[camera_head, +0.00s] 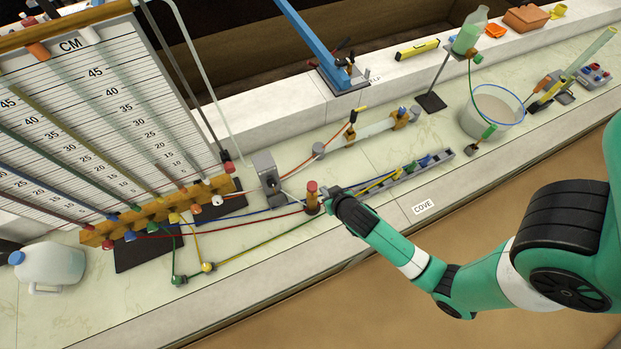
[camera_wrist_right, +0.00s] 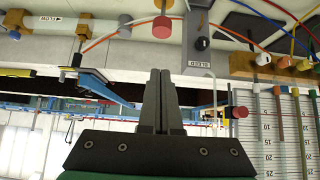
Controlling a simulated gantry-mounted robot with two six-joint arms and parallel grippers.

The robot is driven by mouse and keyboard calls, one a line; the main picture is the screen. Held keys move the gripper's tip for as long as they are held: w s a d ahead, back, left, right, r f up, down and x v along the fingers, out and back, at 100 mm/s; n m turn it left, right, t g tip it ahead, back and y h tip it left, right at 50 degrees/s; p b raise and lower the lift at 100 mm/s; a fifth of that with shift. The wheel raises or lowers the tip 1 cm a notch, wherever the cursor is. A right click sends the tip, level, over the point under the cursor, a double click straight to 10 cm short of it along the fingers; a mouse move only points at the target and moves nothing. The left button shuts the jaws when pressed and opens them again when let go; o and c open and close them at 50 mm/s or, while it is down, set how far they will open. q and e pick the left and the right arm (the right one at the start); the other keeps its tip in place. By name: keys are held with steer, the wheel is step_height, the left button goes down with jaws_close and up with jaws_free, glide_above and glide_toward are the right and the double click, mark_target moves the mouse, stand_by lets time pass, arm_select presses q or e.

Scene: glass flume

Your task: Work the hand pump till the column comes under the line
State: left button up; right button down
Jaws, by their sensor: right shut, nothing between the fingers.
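The manometer board (camera_head: 100,110) stands at the left with a CM scale and several tilted glass tubes. I cannot tell which column or line is meant. A short post with a red cap (camera_head: 312,187) stands on the bench right of the board. It looks like the hand pump's knob. A red knob (camera_wrist_right: 162,27) shows just beyond my fingertips in the right wrist view. My right gripper (camera_head: 330,195) is shut and empty, close beside the red-capped post; contact cannot be told. Its closed fingers show in the right wrist view (camera_wrist_right: 161,80). My left gripper is not in view.
A grey block (camera_head: 267,170) stands behind the post, and a BLEED label (camera_wrist_right: 194,63) shows in the wrist view. Coloured tubes run across the bench. A white jug (camera_head: 48,265), a bucket (camera_head: 492,110) and a blue frame (camera_head: 318,45) stand around.

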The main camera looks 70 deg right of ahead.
steer(key=shift+w+d+r, duration=0.1)
steer(key=b, duration=0.5)
glide_above(311, 184)
steer(key=s+a, duration=0.1)
steer(key=s, duration=0.1)
step_height(311, 184, down, 8)
steer(key=shift+a+r, duration=0.15)
steer(key=shift+r, duration=0.05)
step_height(311, 184, down, 3)
steer(key=shift+s+a+f, duration=0.1)
steer(key=shift+f, duration=0.1)
steer(key=shift+f, duration=0.1)
